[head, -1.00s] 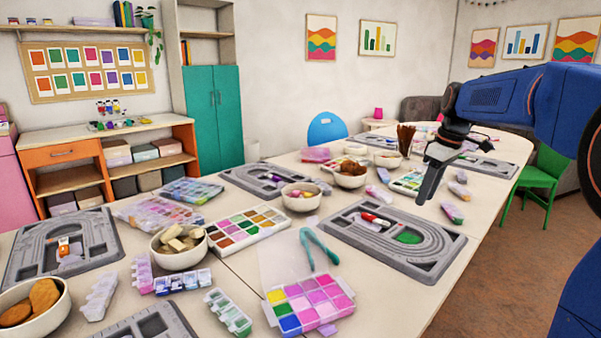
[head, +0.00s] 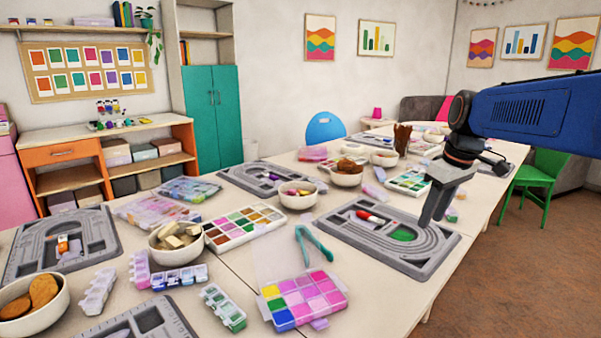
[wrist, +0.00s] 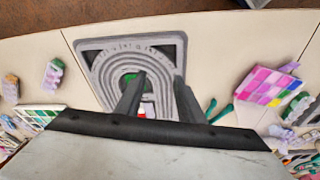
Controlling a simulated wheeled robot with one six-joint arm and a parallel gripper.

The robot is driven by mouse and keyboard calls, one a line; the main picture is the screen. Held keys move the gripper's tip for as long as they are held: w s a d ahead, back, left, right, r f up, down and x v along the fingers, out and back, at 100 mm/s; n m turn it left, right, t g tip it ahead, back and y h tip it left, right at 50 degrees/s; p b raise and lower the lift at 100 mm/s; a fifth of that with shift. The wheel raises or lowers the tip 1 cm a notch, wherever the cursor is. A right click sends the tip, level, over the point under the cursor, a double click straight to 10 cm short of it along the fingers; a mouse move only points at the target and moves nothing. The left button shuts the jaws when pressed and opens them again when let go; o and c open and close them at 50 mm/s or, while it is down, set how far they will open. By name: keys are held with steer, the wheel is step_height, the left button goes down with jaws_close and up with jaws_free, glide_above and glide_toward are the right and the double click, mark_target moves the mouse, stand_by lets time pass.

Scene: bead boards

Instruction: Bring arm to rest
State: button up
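My gripper (head: 433,222) hangs at the right of the table in the head view, with its fingers pointing down over the right end of a grey bead board (head: 420,262). In the wrist view, the two dark fingers of my gripper (wrist: 156,98) stand apart with nothing held between them. The bead board (wrist: 98,55) lies below and beyond them. A red and white piece (head: 372,217) and a green patch (head: 403,234) are on the board. The red and white piece (wrist: 147,110) shows between the fingers, down on the board.
Teal tweezers (head: 312,244) and a pink bead box (head: 305,297) lie left of the board. Bowls (head: 299,194), paint-like trays (head: 243,225) and other boards crowd the table (head: 385,300). A green chair (head: 541,180) stands to the right, with open floor in front.

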steer(key=s+a+f+m, duration=0.1)
steer(key=s+f, duration=0.3)
steer(key=s, duration=0.4)
steer(key=s+a+f+m+t, duration=0.1)
steer(key=s+f+m, duration=0.2)
steer(key=s, duration=0.6)
steer(key=s+a+f+m+t+h, duration=0.1)
steer(key=s+f+m, duration=0.1)
steer(key=s+f, duration=0.5)
steer(key=shift+s, duration=0.65)
